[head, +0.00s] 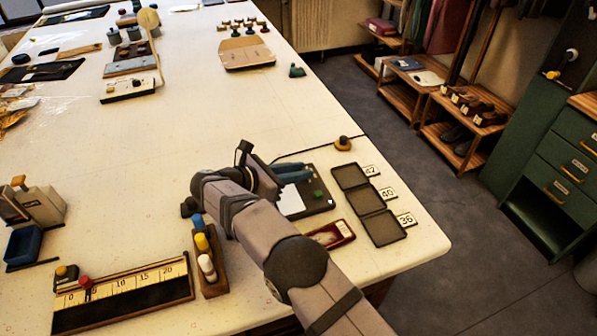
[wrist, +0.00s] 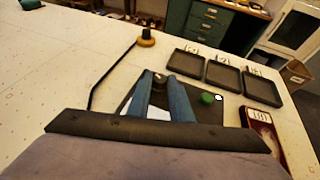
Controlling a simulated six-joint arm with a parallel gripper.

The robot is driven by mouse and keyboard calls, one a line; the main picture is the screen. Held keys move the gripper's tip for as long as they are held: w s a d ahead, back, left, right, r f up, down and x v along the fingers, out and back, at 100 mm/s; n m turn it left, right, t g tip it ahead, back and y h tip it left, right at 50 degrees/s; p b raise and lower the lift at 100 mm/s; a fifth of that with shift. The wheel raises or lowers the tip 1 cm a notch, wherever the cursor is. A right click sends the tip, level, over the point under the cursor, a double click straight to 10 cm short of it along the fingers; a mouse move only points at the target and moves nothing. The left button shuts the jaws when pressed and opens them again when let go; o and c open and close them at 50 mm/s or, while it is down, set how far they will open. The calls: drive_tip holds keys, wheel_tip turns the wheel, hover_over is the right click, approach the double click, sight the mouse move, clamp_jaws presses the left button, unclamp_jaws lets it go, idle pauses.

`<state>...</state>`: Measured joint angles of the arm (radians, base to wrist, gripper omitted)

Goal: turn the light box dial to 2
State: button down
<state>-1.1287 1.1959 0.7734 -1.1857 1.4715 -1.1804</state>
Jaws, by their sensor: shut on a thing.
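The light box (head: 318,198) is a dark flat panel with a white lit-looking area near the front right of the table; it also shows in the wrist view (wrist: 192,112). A green knob (head: 318,195) and a small white spot (wrist: 218,97) are on its right part. My gripper (head: 308,172) reaches over the box from the left. Its two blue fingers (wrist: 160,80) come together at the box's far part, shut on a small dark piece that looks like the dial (wrist: 159,76). The fingers hide most of the dial, and I cannot read its setting or any numbers.
Three dark trays (head: 369,204) with tags 42, 40 and 36 lie right of the box. A red case (head: 332,234) is in front. A bottle rack (head: 210,278) stands at left. The table's middle is clear.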

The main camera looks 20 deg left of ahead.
drive_tip(key=shift+m+h, duration=0.3)
idle(0.6)
drive_tip(key=c, duration=1.6)
unclamp_jaws()
drive_tip(key=shift+r, duration=0.15)
wheel_tip(320, 180, up, 10)
drive_tip(key=shift+f, duration=0.1)
